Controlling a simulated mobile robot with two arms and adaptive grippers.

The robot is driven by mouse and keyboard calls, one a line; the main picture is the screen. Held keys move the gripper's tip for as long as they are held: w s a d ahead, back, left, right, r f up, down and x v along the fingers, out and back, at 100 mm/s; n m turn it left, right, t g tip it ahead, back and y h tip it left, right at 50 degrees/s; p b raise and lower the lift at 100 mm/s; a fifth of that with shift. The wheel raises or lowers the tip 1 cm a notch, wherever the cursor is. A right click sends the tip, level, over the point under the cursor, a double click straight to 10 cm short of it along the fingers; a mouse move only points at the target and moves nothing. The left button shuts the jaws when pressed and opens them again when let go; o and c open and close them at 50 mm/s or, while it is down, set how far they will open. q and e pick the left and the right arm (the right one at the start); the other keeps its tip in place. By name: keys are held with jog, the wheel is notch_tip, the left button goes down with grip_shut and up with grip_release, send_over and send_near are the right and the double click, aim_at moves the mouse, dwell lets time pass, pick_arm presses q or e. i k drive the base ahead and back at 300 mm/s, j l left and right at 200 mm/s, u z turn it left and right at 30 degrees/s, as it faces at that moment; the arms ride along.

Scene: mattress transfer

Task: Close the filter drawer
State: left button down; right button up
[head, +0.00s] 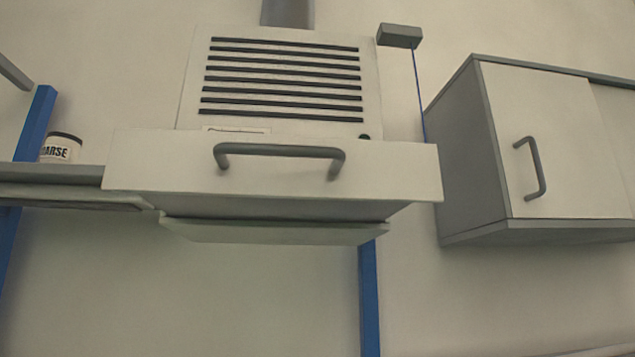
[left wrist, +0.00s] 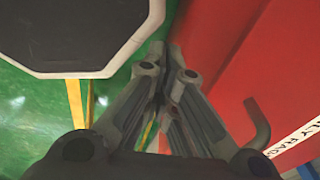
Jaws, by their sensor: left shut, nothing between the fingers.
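The filter drawer (head: 390,175) is a pale, wide front with a grey bar handle (head: 280,152). In the head view it sits below a white wall unit with dark horizontal slots (head: 283,75). The drawer front stands forward of the unit, with its box showing behind and below, so it is pulled out. Neither gripper is in the head view. My left gripper (left wrist: 162,60) shows in the left wrist view with its fingers together, empty, away from the drawer. My right gripper is not in any view.
A grey wall cabinet with a pale door (head: 550,140) hangs to the right. A shelf (head: 50,172) with a labelled jar (head: 62,148) is at the left. The left wrist view shows a red surface (left wrist: 225,50), a dark-topped table (left wrist: 75,35) and green floor.

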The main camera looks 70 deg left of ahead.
aim_at(185, 173)
jog(key=u, duration=2.2)
